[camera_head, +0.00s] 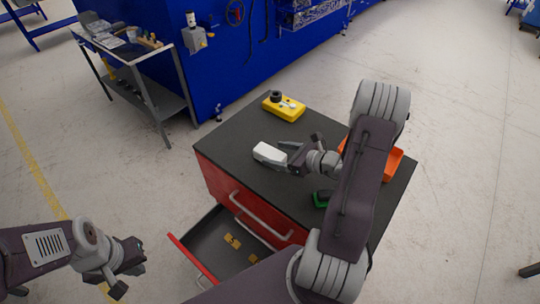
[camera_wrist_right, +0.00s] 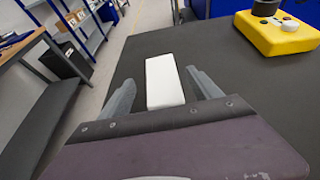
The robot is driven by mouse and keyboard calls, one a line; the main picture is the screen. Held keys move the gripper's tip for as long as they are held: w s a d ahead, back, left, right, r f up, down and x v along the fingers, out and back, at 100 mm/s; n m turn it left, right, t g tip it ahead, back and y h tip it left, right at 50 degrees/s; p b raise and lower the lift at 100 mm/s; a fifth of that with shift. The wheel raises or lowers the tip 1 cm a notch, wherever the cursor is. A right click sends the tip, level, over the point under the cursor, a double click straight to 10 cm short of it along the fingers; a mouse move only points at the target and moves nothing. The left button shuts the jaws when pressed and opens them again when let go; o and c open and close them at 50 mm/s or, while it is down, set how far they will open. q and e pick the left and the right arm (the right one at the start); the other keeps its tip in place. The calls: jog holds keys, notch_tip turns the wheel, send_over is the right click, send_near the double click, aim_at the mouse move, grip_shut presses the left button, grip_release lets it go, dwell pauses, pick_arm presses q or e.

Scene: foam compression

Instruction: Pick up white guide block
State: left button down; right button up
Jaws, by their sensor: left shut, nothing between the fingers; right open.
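The white guide block (camera_head: 269,153) lies on the dark top of the red cabinet, near its left edge. In the right wrist view the white guide block (camera_wrist_right: 164,82) sits between the two fingers, with a gap on each side. My right gripper (camera_head: 284,153) is open around the near part of the block; it also shows in the right wrist view (camera_wrist_right: 160,90). My left gripper (camera_head: 128,280) is shut and empty, low at the left, away from the cabinet.
The cabinet top (camera_head: 235,130) also bears a yellow box (camera_head: 284,108), an orange tray (camera_head: 394,163) and a green object (camera_head: 321,199), both partly hidden by my right arm. An open drawer (camera_head: 212,245) with small yellowish pieces juts out in front.

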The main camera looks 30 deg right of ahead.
aim_at(271, 153)
jog(key=x, duration=0.4)
jog(key=shift+w+d+f, duration=0.15)
jog(key=shift+d+f, duration=0.05)
jog(key=shift+s+r, duration=0.15)
jog(key=shift+s, duration=0.1)
jog(key=c, duration=0.4)
grip_shut()
jog(key=shift+w+r, duration=0.1)
jog(key=shift+r, duration=0.4)
notch_tip(271, 153, up, 3)
jog(key=shift+r, duration=0.1)
jog(key=w+r+v, duration=0.1)
jog(key=v, duration=1.2)
jog(key=shift+s+d+r, duration=0.2)
jog(key=shift+r, duration=0.3)
